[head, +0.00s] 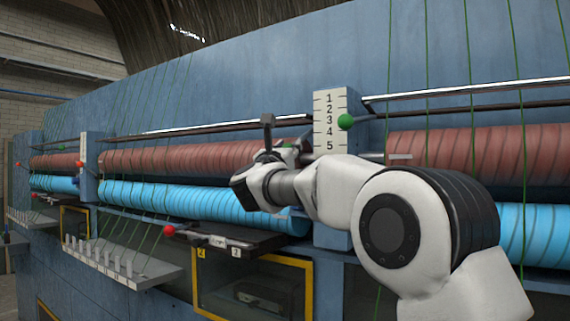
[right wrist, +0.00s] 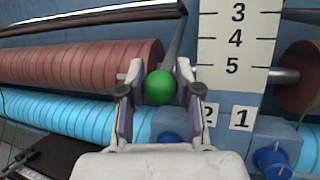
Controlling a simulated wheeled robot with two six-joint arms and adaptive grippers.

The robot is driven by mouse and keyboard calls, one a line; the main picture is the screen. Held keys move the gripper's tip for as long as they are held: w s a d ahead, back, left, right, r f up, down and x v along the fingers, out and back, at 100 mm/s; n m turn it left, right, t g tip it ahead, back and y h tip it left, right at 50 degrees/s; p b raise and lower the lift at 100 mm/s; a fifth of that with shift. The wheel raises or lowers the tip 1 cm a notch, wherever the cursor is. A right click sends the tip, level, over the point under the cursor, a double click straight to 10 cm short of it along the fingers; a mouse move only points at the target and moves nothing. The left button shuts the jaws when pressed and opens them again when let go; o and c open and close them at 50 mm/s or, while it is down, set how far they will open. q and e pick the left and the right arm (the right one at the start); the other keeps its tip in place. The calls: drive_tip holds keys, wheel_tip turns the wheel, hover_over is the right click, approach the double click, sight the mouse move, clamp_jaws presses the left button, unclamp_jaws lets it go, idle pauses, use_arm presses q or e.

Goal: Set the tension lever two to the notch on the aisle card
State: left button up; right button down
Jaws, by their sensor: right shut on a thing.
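Tension lever two has a green ball knob (right wrist: 159,88) on a dark rod, left of the white notch scale (head: 330,120). My right gripper (head: 276,150) is shut around this knob, a finger on each side in the right wrist view. The scale carries marks 1 to 5. Number plates 2 (right wrist: 209,115) and 1 (right wrist: 242,118) sit below it. I cannot make out an aisle card. My left gripper is not in view.
Another green-knobbed lever (head: 345,121) stands at the scale's right edge, near mark 3. Red rollers (head: 480,152) and blue rollers (head: 150,199) run along the blue machine. A red-knobbed lever (head: 169,230) and a grey tray (head: 125,264) project at lower left.

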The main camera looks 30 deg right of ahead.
drive_tip(key=r, duration=0.1)
drive_tip(key=a+r, duration=0.1)
drive_tip(key=r, duration=0.1)
drive_tip(key=shift+s+r, duration=0.1)
drive_tip(key=shift+s, duration=0.05)
use_arm(q)
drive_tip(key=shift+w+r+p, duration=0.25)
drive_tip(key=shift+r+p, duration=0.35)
drive_tip(key=shift+p, duration=0.15)
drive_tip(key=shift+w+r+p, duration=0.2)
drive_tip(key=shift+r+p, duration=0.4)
drive_tip(key=shift+p, duration=0.15)
use_arm(e)
wheel_tip(320, 180, up, 7)
drive_tip(key=shift+s+a, duration=0.2)
drive_tip(key=shift+a, duration=0.2)
drive_tip(key=shift+r, duration=0.1)
drive_tip(key=c, duration=0.8)
unclamp_jaws()
drive_tip(key=shift+a, duration=0.1)
